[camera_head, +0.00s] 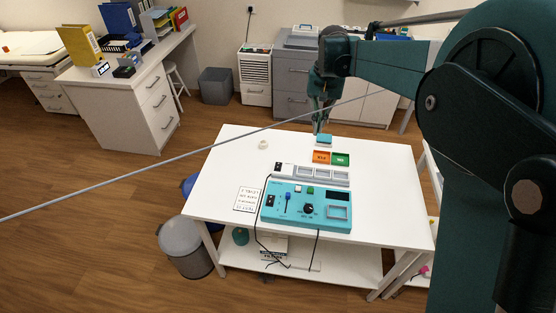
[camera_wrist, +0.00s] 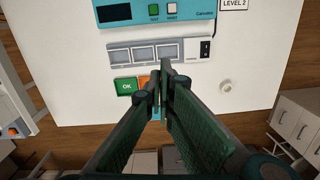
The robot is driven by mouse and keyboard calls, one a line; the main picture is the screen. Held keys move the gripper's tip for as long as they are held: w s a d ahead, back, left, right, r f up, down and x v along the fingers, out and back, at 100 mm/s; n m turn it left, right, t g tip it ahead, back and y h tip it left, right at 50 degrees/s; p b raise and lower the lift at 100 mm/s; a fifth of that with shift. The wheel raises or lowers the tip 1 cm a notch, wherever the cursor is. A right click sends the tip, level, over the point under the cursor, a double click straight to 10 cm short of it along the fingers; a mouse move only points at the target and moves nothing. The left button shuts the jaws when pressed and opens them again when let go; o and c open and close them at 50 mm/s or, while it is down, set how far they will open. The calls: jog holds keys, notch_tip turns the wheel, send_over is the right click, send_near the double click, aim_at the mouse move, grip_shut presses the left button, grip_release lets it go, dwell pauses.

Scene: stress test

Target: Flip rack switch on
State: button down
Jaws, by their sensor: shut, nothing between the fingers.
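The rack (camera_head: 311,173) is a light grey strip with three square recesses, lying on the white table behind the teal control panel. Its black rocker switch (camera_head: 278,168) is at the rack's left end. In the wrist view the rack (camera_wrist: 117,57) crosses the upper middle, with the switch (camera_wrist: 205,48) at its right end. I cannot tell the switch's position. My gripper (camera_head: 320,128) hangs over the table's back part, behind the rack. In the wrist view its fingers (camera_wrist: 160,80) are together and empty, pointing toward the rack and apart from the switch in the picture.
The teal panel (camera_head: 330,222) has a slider, knob and buttons. An orange tile (camera_head: 321,157) and green tile (camera_head: 341,159) lie behind the rack. A teal block (camera_head: 324,139) sits below my gripper. A white ring (camera_head: 263,145) lies left; the table around it is clear.

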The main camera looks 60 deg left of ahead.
jog(key=n+h+p, duration=0.1)
send_over(277, 168)
jog(key=w+a, duration=0.2)
jog(key=w, duration=0.1)
notch_tip(277, 168, down, 6)
jog(key=shift+s+a+f+g, duration=0.2)
jog(key=shift+s+f+g, duration=0.1)
jog(key=shift+s+f, duration=0.2)
jog(key=f, duration=0.4)
jog(key=s+d+f, duration=0.1)
jog(key=f, duration=0.8)
jog(key=shift+s+d+f+b, duration=0.2)
jog(key=shift+f+b, duration=0.1)
jog(key=shift+f, duration=0.1)
jog(key=shift+f, duration=0.15)
jog(key=shift+s+d+f+b, duration=0.15)
jog(key=shift+f+b, duration=0.1)
jog(key=shift+b, duration=0.1)
jog(key=shift+s+d+f+t+y+b, duration=0.15)
jog(key=shift+t+y+b, duration=0.15)
jog(key=shift+t+y, duration=0.15)
jog(key=shift+s+d+f+t+y+b, duration=0.1)
jog(key=shift+t+y+b, duration=0.25)
jog(key=shift+t, duration=0.2)
